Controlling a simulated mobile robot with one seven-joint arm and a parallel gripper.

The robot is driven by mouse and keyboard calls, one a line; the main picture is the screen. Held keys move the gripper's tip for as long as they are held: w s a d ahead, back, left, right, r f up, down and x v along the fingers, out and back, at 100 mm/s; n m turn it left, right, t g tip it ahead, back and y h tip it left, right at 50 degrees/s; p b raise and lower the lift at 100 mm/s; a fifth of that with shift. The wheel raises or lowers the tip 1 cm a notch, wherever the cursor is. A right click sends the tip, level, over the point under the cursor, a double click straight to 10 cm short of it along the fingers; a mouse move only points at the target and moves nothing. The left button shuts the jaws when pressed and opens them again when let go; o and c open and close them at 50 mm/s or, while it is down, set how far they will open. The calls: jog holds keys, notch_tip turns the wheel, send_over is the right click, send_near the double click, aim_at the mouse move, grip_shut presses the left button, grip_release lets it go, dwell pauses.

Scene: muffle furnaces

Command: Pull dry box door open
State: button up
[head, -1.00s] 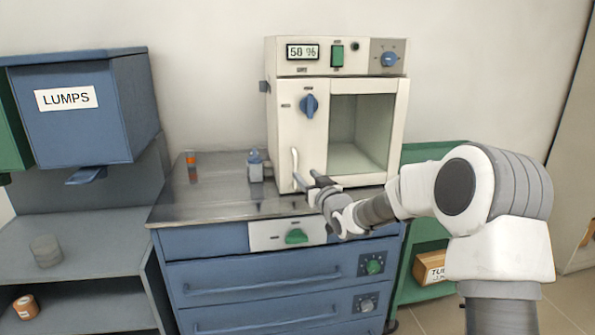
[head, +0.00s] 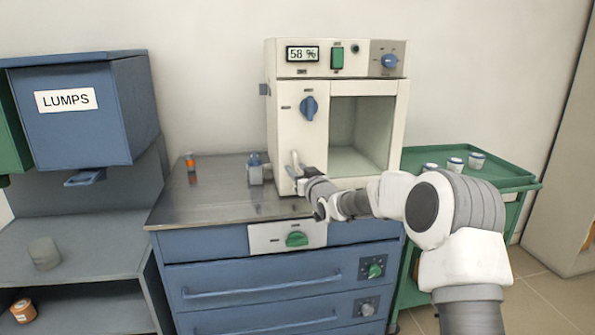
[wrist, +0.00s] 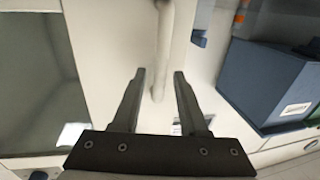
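The dry box (head: 285,130) is a cream cabinet with a humidity display reading 58 %, standing on the steel worktop. Its door (head: 315,150) looks flush with the front and has a window on the right and a blue knob (head: 309,107). A pale vertical handle (head: 296,160) is at the door's lower left; its lower part is hidden by my gripper (head: 304,184). In the wrist view my gripper (wrist: 160,74) is open, with one finger on each side of the handle (wrist: 163,45). A gap shows between each finger and the handle.
Left of the box, a small bottle (head: 255,169) and an orange-and-grey item (head: 191,167) stand on the worktop (head: 215,190). A green cart (head: 510,175) with lidded jars is on the right. A blue LUMPS bin (head: 75,125) is at far left.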

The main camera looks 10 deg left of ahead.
grip_shut()
dwell(1.2)
